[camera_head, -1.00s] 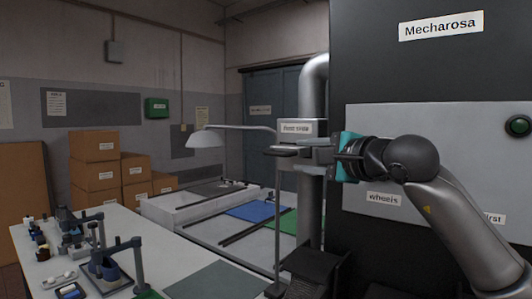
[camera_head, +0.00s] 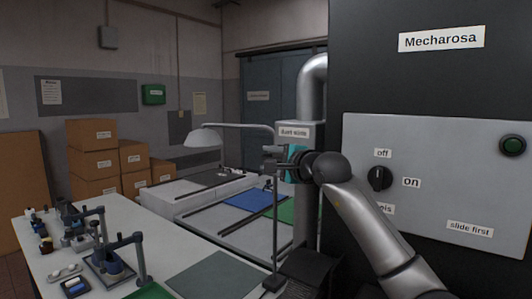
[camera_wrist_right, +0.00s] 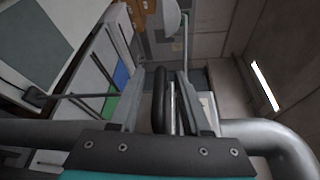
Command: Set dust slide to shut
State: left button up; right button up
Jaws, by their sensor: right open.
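The label on the slide housing (camera_head: 294,131) seems to read "dust slide"; the housing sits on the grey pipe (camera_head: 314,82) beside the dark machine. My right gripper (camera_head: 272,158) is open just below that label, in front of the pipe. In the right wrist view, the open right gripper (camera_wrist_right: 165,97) has a dark rounded bar (camera_wrist_right: 160,95) and a thin metal strip between its fingers. I cannot tell whether the fingers touch them. The slide's position is hidden behind the gripper. My left gripper is not in view.
A desk lamp (camera_head: 203,138) arches close to my gripper. A white table (camera_head: 50,262) with small tools stands left.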

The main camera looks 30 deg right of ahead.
jog(key=shift+w, duration=0.8)
jog(key=shift+f, duration=0.1)
jog(key=shift+c, duration=0.3)
grip_shut()
jog(key=shift+f, duration=0.1)
